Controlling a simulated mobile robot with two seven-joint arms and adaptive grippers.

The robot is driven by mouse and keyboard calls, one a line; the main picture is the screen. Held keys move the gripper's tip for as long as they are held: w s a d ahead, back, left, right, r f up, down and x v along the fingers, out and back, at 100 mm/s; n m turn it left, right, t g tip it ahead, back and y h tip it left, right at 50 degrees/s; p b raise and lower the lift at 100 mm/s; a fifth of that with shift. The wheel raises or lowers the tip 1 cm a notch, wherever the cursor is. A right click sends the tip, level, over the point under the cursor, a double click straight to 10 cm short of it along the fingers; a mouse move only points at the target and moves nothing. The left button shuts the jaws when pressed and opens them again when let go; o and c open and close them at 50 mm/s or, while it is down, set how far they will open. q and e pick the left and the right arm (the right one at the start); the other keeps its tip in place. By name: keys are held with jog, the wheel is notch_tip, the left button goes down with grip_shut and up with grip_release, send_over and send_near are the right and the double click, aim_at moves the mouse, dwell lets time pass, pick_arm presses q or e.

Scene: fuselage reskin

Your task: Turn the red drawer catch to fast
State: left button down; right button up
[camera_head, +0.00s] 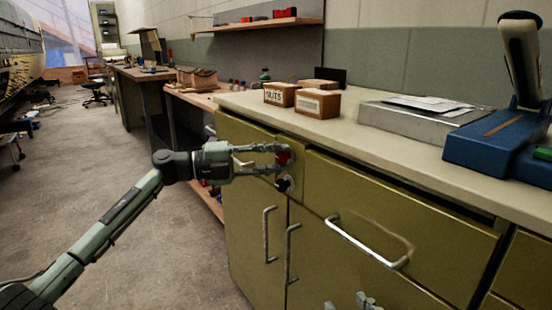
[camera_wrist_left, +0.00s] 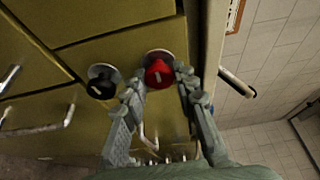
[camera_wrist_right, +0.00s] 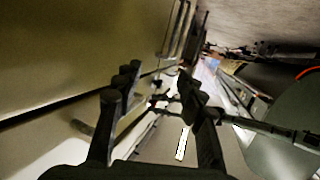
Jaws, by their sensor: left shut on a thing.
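The red drawer catch (camera_head: 284,158) is a round red knob on the olive cabinet front, just under the counter edge. It also shows in the left wrist view (camera_wrist_left: 158,73), with a pale mark on its face and a light round plate behind it. My left gripper (camera_head: 281,159) has its fingers on either side of the red catch and is shut on it; the fingers partly hide it in the head view. A black knob (camera_wrist_left: 103,86) sits beside the red one, clear of the fingers. My right gripper (camera_wrist_right: 158,80) is open and empty, low in front of the cabinet.
A drawer with a bar handle (camera_head: 365,243) lies right of the catch. Upright door handles (camera_head: 269,235) are below. On the counter (camera_head: 350,125) stand wooden boxes (camera_head: 317,103), a grey metal case (camera_head: 410,122) and a blue lever tool (camera_head: 495,140).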

dwell(0.3)
pick_arm(q)
jog(key=c, duration=1.2)
grip_release()
jog(key=shift+a, duration=0.1)
jog(key=v, duration=1.2)
